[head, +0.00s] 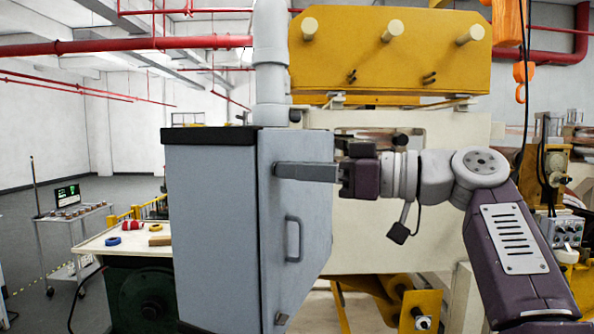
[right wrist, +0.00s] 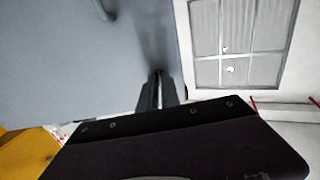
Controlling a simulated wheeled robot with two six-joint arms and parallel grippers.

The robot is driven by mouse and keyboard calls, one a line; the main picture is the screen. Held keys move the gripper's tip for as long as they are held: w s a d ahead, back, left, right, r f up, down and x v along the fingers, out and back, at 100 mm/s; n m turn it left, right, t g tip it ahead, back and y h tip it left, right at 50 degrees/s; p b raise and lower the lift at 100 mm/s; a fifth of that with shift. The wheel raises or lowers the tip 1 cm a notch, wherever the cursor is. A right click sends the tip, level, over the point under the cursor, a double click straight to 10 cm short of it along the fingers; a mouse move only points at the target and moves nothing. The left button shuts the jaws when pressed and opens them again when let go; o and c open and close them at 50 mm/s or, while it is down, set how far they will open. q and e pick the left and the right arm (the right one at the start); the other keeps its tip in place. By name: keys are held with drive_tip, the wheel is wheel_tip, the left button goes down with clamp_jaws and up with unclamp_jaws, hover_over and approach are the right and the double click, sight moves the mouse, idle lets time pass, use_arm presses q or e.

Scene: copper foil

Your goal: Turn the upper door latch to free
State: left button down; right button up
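A grey cabinet (head: 215,225) has its door (head: 312,215) on the right side, with a bar handle (head: 293,240). My right gripper (head: 278,169) reaches in from the right, its long grey fingers level and their tips at the upper part of the door near its left edge. The upper latch is not visible; the fingers cover that spot. In the right wrist view the fingers (right wrist: 159,80) lie close together against the grey door (right wrist: 70,60), with a narrow gap. I cannot tell whether they hold anything. A small lower latch (head: 281,319) shows near the door's bottom. My left gripper is not in view.
A white pipe (head: 270,60) rises behind the cabinet's black top (head: 210,136). A yellow machine panel with pegs (head: 390,50) stands above and behind my right arm. A bench (head: 125,240) with tape rolls is at the left. An orange hoist hook (head: 523,75) hangs at the upper right.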

drive_tip(key=o, duration=0.3)
drive_tip(key=shift+a, duration=0.1)
drive_tip(key=v, duration=0.9)
drive_tip(key=shift+b, duration=0.35)
drive_tip(key=shift+w, duration=0.15)
